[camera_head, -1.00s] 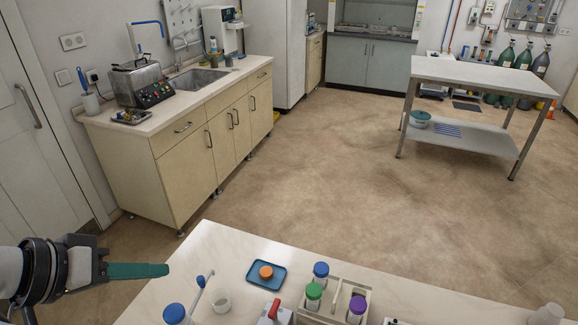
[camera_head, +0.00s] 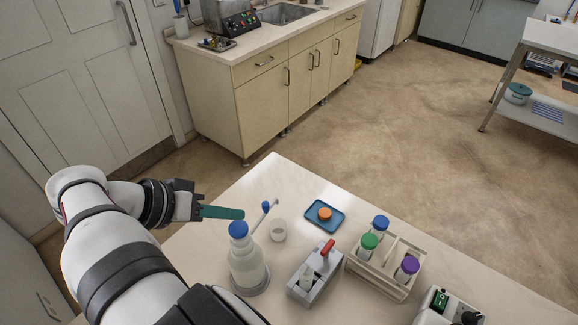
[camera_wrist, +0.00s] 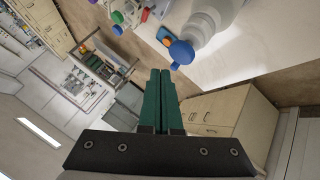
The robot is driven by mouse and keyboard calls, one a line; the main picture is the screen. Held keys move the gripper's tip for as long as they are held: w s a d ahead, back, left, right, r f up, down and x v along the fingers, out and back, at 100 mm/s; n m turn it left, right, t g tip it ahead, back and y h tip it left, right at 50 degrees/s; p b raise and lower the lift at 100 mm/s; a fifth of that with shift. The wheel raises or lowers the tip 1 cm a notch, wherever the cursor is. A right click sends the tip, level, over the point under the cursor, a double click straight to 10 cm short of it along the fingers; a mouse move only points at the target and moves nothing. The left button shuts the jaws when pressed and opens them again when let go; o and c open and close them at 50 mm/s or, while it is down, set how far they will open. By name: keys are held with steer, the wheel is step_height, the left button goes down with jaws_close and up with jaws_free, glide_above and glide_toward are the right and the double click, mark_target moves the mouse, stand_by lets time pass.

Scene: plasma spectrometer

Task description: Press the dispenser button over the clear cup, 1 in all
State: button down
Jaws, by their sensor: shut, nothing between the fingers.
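The dispenser is a clear bottle (camera_head: 248,268) with a round blue top (camera_head: 238,230), upright near the bench's left edge. In the wrist view its blue top (camera_wrist: 182,52) and pale body (camera_wrist: 215,18) are upper right of my fingertips. A thin pale rod with a blue part (camera_head: 265,207) rises just beyond the bottle; I cannot tell if it joins it. The small clear cup (camera_head: 278,231) stands right of the bottle. My gripper (camera_head: 241,213) has green fingers, shut and empty, just behind the blue top in the picture. The fingers (camera_wrist: 160,74) lie together, apparently apart from the bottle.
A blue tray (camera_head: 338,221) with an orange cap (camera_head: 324,213) lies beyond the cup. A grey device with a red handle (camera_head: 310,284) and a tube rack (camera_head: 385,268) stand to the right. A switch box (camera_head: 440,303) is at lower right.

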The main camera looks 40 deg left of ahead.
mark_target(242, 227)
steer(key=shift+f, duration=0.7)
steer(key=shift+f, duration=0.1)
stand_by(1.5)
steer(key=shift+f, duration=0.3)
steer(key=shift+f, duration=0.8)
stand_by(0.7)
steer(key=shift+r, duration=1.25)
steer(key=shift+r, duration=2.5)
